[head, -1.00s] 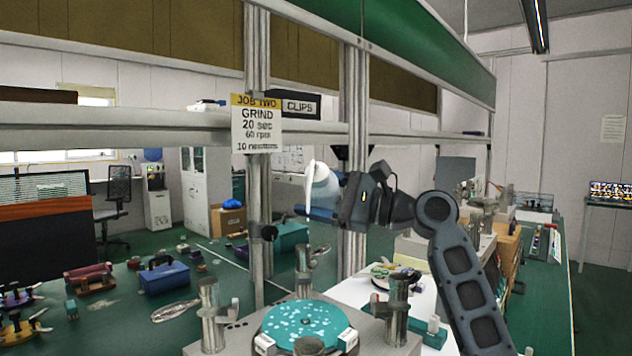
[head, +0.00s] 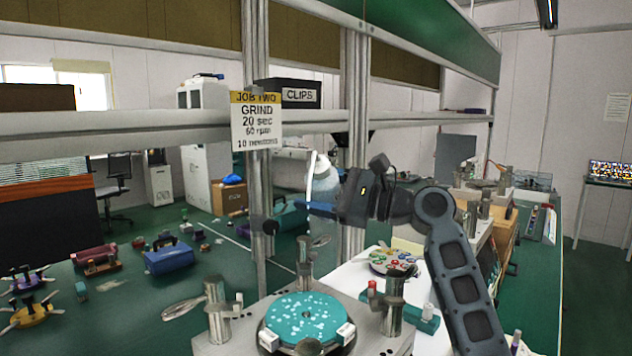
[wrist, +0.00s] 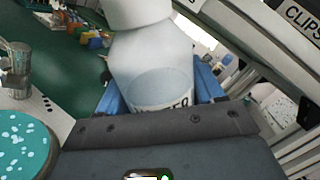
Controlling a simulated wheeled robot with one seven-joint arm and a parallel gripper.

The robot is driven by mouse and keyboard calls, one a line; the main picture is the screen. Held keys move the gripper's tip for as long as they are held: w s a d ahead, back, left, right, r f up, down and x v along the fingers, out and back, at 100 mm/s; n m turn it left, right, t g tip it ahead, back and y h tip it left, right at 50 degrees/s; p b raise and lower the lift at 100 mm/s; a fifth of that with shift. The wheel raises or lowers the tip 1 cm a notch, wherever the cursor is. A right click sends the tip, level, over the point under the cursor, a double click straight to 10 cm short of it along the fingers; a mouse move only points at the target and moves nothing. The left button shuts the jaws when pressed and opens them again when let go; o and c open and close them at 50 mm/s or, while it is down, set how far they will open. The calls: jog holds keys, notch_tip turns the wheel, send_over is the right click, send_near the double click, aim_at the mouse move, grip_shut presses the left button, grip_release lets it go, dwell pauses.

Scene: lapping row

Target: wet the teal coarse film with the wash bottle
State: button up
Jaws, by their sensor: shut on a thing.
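The teal coarse film (head: 306,318) lies on a round platen at the bottom centre of the head view. Pale droplets or spots are scattered over its face. It also shows at the left edge of the wrist view (wrist: 18,146). My gripper (head: 322,208) is shut on the white wash bottle (head: 325,182), above and beyond the film. In the wrist view the bottle (wrist: 152,62) sits between blue fingers, with a partly hidden label and liquid visible inside.
Metal posts (head: 217,312) stand around the platen, with another post (head: 394,302) on its right. An upright frame column (head: 354,150) stands close behind my gripper. A sign (head: 256,122) and a CLIPS box (head: 289,94) are above left. A white mat (head: 358,280) lies to the right.

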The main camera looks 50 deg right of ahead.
jog(key=shift+r+m+p, duration=0.3)
jog(key=shift+m+p, duration=0.5)
jog(key=shift+p, duration=1.05)
jog(key=shift+f, duration=0.1)
jog(key=shift+f+m+p, duration=0.15)
jog(key=shift+m+p, duration=0.15)
jog(key=shift+m, duration=0.1)
jog(key=shift+m+g+h, duration=0.3)
jog(key=shift+m+h, duration=0.2)
jog(key=shift+m, duration=1)
